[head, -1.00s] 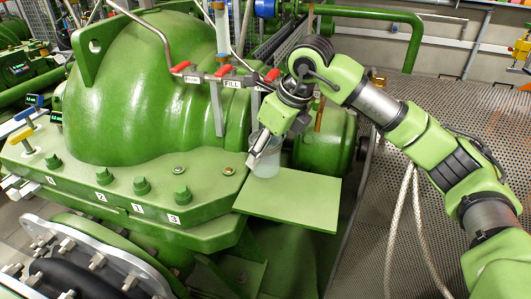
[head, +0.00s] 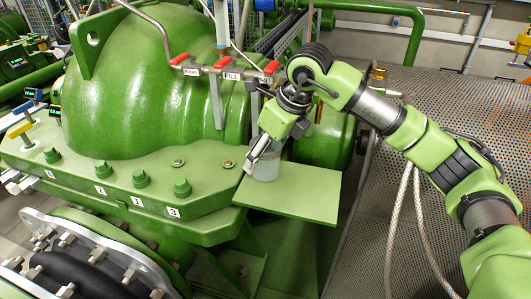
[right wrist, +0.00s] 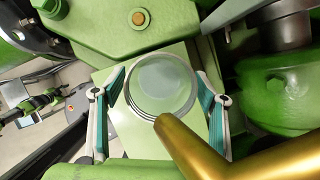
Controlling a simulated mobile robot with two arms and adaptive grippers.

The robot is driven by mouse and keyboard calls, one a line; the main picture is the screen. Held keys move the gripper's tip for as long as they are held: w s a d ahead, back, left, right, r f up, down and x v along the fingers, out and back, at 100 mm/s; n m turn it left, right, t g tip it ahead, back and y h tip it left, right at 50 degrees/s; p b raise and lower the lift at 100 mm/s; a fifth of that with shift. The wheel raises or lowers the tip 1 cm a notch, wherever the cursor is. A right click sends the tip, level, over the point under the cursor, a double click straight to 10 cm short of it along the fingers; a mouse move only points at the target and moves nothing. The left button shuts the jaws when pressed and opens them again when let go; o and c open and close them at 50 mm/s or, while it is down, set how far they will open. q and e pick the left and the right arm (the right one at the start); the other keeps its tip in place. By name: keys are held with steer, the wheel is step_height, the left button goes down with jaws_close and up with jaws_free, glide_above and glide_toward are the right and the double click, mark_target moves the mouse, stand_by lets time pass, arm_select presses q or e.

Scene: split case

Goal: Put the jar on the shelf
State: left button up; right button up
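The jar (head: 266,171) is a clear, pale, round vessel, upright over the back left part of the flat green shelf (head: 300,199). In the right wrist view I look down on the jar (right wrist: 165,82), with the pale green shelf (right wrist: 117,146) below it. I cannot tell whether the jar's base touches the shelf. My left gripper is not in view.
A pipe with red-handled valves and a FILL label (head: 232,76) stands just above and behind the jar. A large green casing (head: 150,90) is on the left. A brass-coloured pipe (right wrist: 195,140) crosses the near part of the right wrist view. The shelf's front and right are clear.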

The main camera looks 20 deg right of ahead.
steer(key=shift+r+p, duration=0.45)
steer(key=b+v, duration=0.1)
steer(key=v, duration=1.1)
steer(key=shift+r, duration=0.15)
